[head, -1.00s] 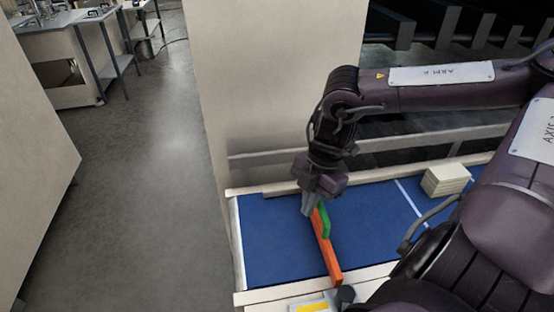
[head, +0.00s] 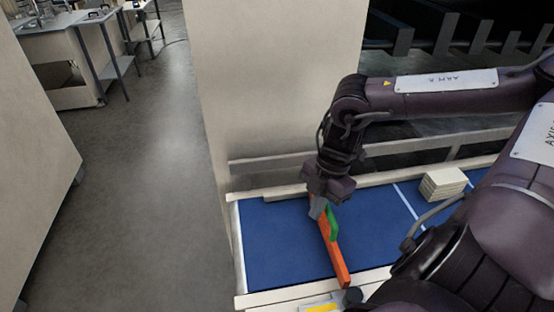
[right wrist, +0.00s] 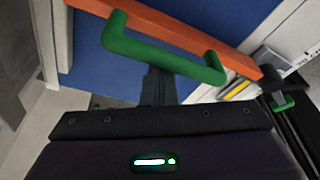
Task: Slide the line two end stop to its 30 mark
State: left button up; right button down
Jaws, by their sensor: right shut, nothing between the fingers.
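The end stop is an orange bar (head: 336,256) lying across the blue belt, with a green handle (head: 334,224) on it. In the right wrist view the orange bar (right wrist: 185,27) crosses the top and the green handle (right wrist: 165,57) stands out in front of it. The 30 mark is not readable in either view. My left gripper is out of view.
The blue belt (head: 275,240) has pale rails along its sides and a white line (head: 408,200) across it. A stack of pale boards (head: 442,184) stands further right. A yellow label (head: 322,308) is at the near rail. A beige panel (head: 275,90) rises behind.

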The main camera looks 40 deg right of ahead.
jog(key=shift+s+d+p, duration=0.35)
jog(key=shift+s+d, duration=0.05)
jog(key=shift+d, duration=0.25)
jog(key=shift+s+d+p, duration=0.35)
jog(key=shift+d, duration=0.25)
jog(key=shift+s+d+p, duration=0.25)
jog(key=shift+s+d, duration=0.15)
jog(key=shift+d, duration=0.25)
jog(key=shift+s+d+p, duration=0.25)
jog(key=shift+s+d, duration=0.15)
jog(key=shift+d, duration=0.25)
dwell(0.4)
jog(key=shift+s+d+p, duration=0.3)
jog(key=shift+s+d, duration=0.55)
jog(key=shift+d, duration=0.5)
jog(key=shift+s+d+p, duration=0.35)
jog(key=shift+s+d, duration=0.5)
jog(key=shift+d, duration=0.55)
jog(key=shift+s+d+p, duration=0.3)
jog(key=shift+s+d, duration=0.55)
jog(key=shift+d, duration=0.5)
dwell(0.7)
jog(key=shift+w+a, duration=0.1)
jog(key=shift+a, duration=0.05)
